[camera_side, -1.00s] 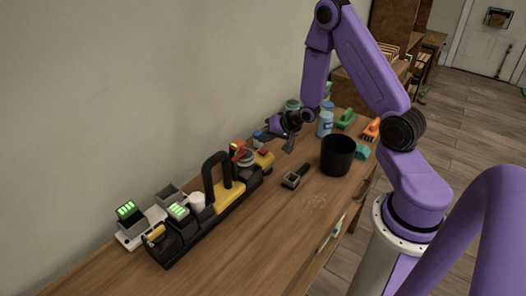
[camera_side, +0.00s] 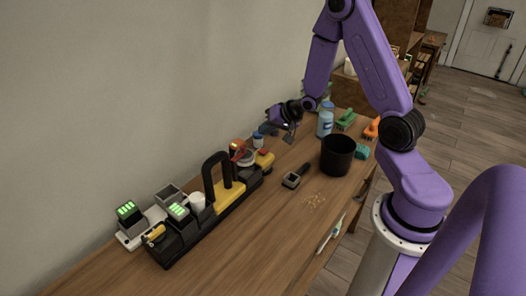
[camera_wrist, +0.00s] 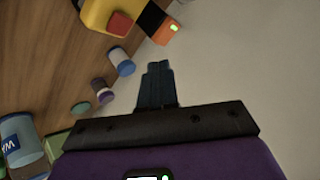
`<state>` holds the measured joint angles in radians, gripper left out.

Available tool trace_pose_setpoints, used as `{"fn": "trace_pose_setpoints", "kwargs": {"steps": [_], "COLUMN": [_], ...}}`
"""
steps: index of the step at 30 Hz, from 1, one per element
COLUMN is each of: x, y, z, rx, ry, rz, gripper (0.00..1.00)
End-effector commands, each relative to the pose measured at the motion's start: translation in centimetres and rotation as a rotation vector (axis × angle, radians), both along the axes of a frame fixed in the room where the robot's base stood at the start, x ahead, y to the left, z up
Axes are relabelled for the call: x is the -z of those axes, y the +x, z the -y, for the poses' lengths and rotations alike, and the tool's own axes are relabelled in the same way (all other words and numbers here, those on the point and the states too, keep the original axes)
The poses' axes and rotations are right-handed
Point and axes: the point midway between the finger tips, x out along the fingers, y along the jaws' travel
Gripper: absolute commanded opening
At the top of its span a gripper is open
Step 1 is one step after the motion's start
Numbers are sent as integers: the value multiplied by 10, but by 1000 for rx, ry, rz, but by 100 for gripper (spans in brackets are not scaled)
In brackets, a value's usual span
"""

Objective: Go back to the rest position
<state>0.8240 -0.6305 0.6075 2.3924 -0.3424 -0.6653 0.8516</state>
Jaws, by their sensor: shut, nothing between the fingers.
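My gripper (camera_side: 290,132) is shut and empty in the side view. It hangs above the back of the wooden table (camera_side: 270,228), near the wall. In the wrist view its dark fingers (camera_wrist: 157,84) are together with nothing between them. They point toward the pale wall and the table's back edge.
A black and yellow tool caddy (camera_side: 228,196) stands along the wall. A black cup (camera_side: 337,155), a blue-labelled can (camera_side: 325,120), a small white jar with a blue lid (camera_side: 258,141) and a brush (camera_side: 332,232) are on the table. The table's front middle is mostly clear.

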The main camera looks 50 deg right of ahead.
Motion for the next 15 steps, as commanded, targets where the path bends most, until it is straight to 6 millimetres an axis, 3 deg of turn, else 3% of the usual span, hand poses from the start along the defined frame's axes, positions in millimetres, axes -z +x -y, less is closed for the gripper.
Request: {"fn": "trace_pose_setpoints", "kwargs": {"steps": [4, 7, 11, 15], "x": [-1, -7, -21, -39], "y": [0, -3, -16, -44], "z": [-5, -21, -62, -110], "rx": [-15, -77, -234, -443], "ry": [-9, -46, -139, -256], "rz": [-5, -28, -90, -164], "gripper": [0, 0, 0, 0]}}
